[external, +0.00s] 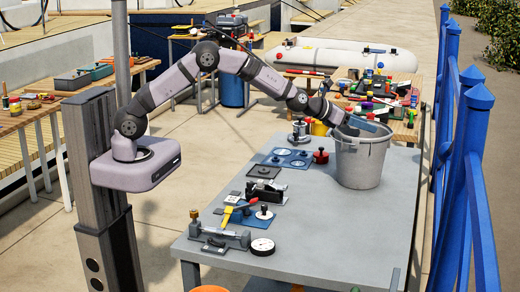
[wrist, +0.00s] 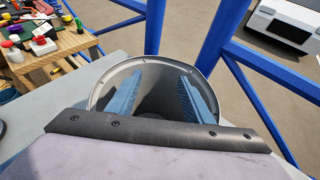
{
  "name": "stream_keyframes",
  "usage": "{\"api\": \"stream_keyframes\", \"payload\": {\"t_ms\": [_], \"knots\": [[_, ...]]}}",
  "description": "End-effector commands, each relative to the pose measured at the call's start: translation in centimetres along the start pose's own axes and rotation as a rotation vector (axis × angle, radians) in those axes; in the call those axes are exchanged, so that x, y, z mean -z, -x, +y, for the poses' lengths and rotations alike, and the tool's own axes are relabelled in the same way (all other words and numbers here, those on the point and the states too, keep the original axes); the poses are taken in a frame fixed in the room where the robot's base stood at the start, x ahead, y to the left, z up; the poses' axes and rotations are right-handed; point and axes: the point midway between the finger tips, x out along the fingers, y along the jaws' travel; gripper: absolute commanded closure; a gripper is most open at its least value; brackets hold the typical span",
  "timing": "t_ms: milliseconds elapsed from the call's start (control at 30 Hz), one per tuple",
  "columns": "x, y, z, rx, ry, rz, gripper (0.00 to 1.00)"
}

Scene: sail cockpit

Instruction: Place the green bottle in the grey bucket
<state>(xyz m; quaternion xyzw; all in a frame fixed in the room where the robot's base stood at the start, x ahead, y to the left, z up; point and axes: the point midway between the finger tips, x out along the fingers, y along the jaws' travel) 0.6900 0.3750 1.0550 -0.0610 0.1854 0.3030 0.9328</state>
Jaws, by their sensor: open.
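The grey bucket (external: 360,165) stands upright at the far right of the grey table. My gripper (external: 364,126) is at the bucket's mouth, reaching over its left rim. In the wrist view the two blue fingers of my gripper (wrist: 162,82) are spread apart and point down into the bucket (wrist: 98,93). Nothing shows between them. I cannot make out the green bottle in either view. Most of the bucket's inside is hidden by its wall in the external view, and its lower part is dark or covered in the wrist view.
The grey table (external: 330,235) is clear at its front right. Several fittings line its left side, with a red knob (external: 320,155) near the bucket. A blue railing (external: 470,160) runs close along the right. A cluttered wooden bench (external: 403,128) stands behind.

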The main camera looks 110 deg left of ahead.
Motion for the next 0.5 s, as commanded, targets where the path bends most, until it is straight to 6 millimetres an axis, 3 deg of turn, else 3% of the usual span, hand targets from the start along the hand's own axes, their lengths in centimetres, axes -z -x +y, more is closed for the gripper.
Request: {"api": "stream_keyframes", "payload": {"t_ms": [233,500], "knots": [[-0.8,0.3,0.0,0.000,0.000,-0.001,0.54],[-4.2,1.7,0.0,0.000,0.000,-0.002,0.54]]}}
